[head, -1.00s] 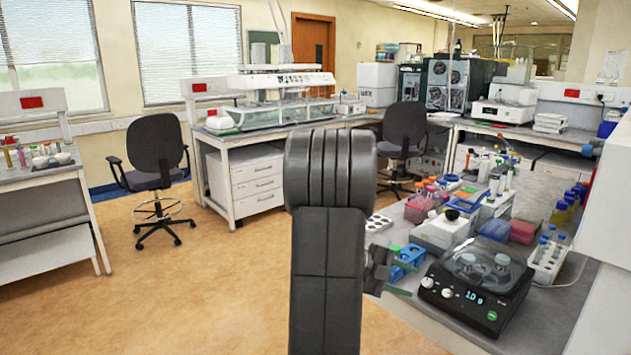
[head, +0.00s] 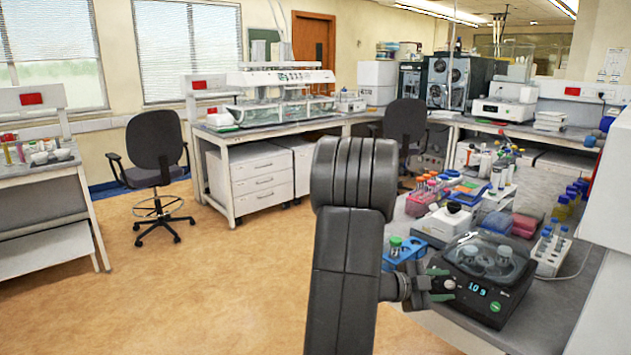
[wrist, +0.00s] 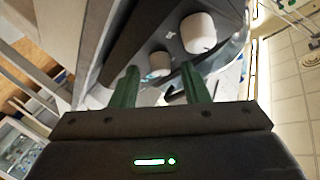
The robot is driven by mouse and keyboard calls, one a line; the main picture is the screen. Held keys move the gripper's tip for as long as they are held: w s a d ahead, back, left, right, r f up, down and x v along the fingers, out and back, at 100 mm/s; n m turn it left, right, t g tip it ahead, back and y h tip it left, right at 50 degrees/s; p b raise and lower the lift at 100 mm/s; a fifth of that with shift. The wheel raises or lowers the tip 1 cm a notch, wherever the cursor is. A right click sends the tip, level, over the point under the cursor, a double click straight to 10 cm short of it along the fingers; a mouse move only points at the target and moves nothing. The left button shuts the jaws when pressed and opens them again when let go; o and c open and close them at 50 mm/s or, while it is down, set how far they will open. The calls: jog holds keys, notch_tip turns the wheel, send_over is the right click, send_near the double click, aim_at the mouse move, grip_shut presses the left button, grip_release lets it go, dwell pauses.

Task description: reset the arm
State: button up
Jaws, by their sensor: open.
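A blue rack (head: 402,258) with a green-capped tube stands left of the device. A white tube rack (head: 551,252) is to its right, with several colourful tube racks and boxes behind. The floor (head: 230,290) to the left is open; chairs (head: 155,150) stand farther back.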

jog(key=n+t, duration=0.2)
jog(key=n, duration=0.1)
jog(key=n+t, duration=0.1)
jog(key=n, duration=0.1)
jog(key=shift+s+f, duration=0.15)
jog(key=shift+s, duration=0.1)
jog(key=n+t+p, duration=0.1)
jog(key=n+t, duration=0.1)
jog(key=n, duration=0.1)
jog(key=n+t+p, duration=0.1)
jog(key=n, duration=0.2)
jog(key=shift+s+d+t+y, duration=0.2)
jog(key=shift+t+y, duration=0.2)
jog(key=shift+b+v, duration=0.55)
jog(key=shift+v, duration=1.5)
jog(key=shift+f, duration=0.1)
